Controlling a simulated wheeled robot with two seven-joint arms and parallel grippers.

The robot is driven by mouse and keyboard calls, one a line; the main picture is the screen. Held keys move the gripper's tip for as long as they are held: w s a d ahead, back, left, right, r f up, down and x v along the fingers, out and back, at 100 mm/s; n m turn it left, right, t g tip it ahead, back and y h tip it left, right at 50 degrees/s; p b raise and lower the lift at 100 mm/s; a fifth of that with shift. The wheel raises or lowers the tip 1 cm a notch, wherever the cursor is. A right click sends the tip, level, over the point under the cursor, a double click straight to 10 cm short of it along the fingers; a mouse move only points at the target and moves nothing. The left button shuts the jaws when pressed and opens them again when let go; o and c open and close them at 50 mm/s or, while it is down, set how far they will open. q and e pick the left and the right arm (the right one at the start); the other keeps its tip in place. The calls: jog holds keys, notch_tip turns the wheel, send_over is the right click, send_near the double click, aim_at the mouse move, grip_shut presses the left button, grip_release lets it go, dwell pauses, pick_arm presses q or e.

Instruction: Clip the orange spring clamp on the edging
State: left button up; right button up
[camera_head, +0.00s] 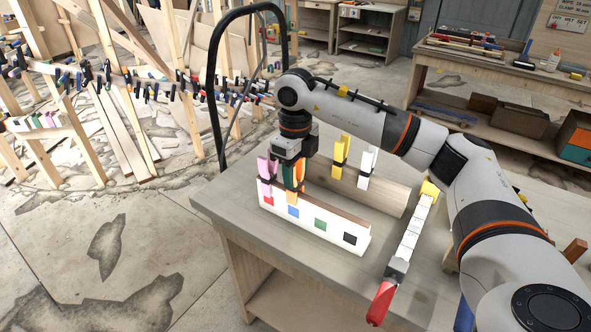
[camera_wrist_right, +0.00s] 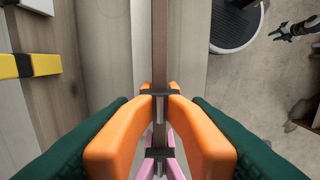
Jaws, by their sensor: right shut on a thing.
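My right gripper (camera_head: 292,163) points down over the left part of the upright edging (camera_head: 305,222), whose white face bears red, blue, green and black squares. It is shut on the orange spring clamp (camera_head: 291,186), above the blue square. In the wrist view the dark green fingers press both handles of the orange clamp (camera_wrist_right: 112,143), and the edging's narrow brown top (camera_wrist_right: 160,45) lines up with its middle. My left gripper is not seen.
Yellow (camera_head: 340,152) and white (camera_head: 367,163) clamps stand on a rounded wooden piece (camera_head: 390,192) behind the edging. A long white tool with a red handle (camera_head: 381,303) lies at the right. The workbench (camera_head: 235,205) has bare room at its left corner.

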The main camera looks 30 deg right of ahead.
jog(key=shift+f, duration=0.25)
jog(key=shift+f+b, duration=0.35)
jog(key=shift+f, duration=0.05)
jog(key=o, duration=1.2)
jog(key=shift+o, duration=0.2)
notch_tip(320, 180, up, 6)
jog(key=shift+r+b, duration=0.25)
jog(key=shift+b, duration=0.3)
notch_tip(320, 180, up, 6)
jog(key=shift+f+p, duration=0.2)
jog(key=shift+p, duration=0.3)
